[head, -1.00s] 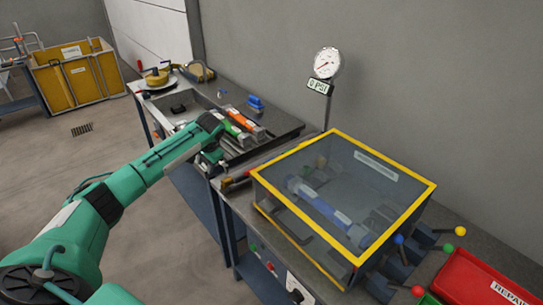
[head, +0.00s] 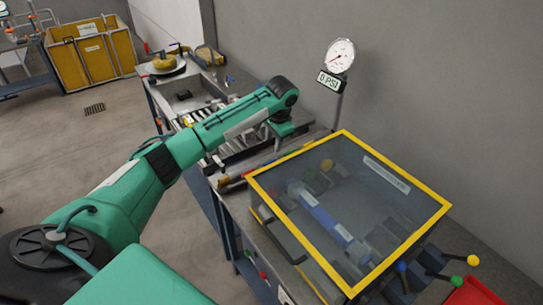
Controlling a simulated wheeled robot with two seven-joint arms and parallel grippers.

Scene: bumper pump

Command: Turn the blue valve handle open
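A lever with a blue ball end (head: 401,267), which looks like the blue valve handle, sticks out at the near right side of the yellow-framed clear box (head: 395,172). A blue cylinder (head: 322,212) lies inside the box under the clear lid. My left gripper (head: 283,128) points down over the workbench behind the box, well away from the blue lever. Its fingers are mostly hidden by the wrist, so its opening does not show. My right gripper is out of view.
Levers with green (head: 473,260) and yellow (head: 457,281) ball ends stand right of the blue one. A gauge (head: 340,55) reading 0 PSI rises behind the box. A red bin (head: 478,293) is at the lower right. Tools lie on the bench (head: 180,103) at back left.

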